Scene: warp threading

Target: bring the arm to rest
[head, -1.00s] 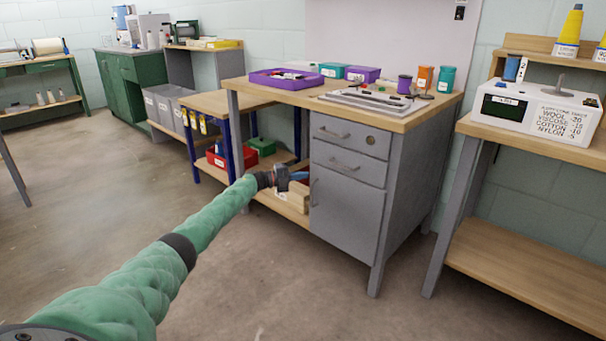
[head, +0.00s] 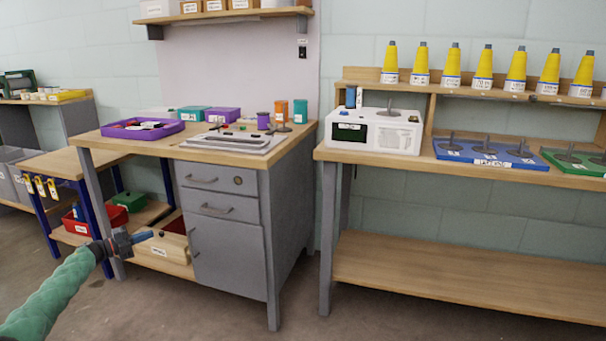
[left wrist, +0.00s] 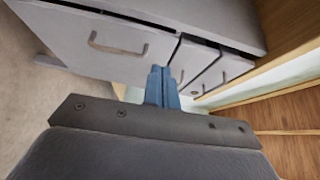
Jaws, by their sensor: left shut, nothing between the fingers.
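My left arm, in a green sleeve, comes in from the lower left of the head view. My left gripper (head: 142,237) is low, in front of the lower shelf beside the grey drawer cabinet (head: 232,255). Its blue fingers are together with nothing between them. In the left wrist view the shut fingers (left wrist: 162,88) point toward grey drawer fronts with handles (left wrist: 118,45). I cannot tell from these views how near the fingers are to the cabinet. My right gripper does not show in either view.
The wooden-topped desk (head: 190,150) carries a purple tray (head: 142,129) and small containers. A second bench (head: 450,165) at right holds a white device (head: 375,131) and yellow cones above. A wooden box (head: 163,252) lies near my left gripper. Floor in front is clear.

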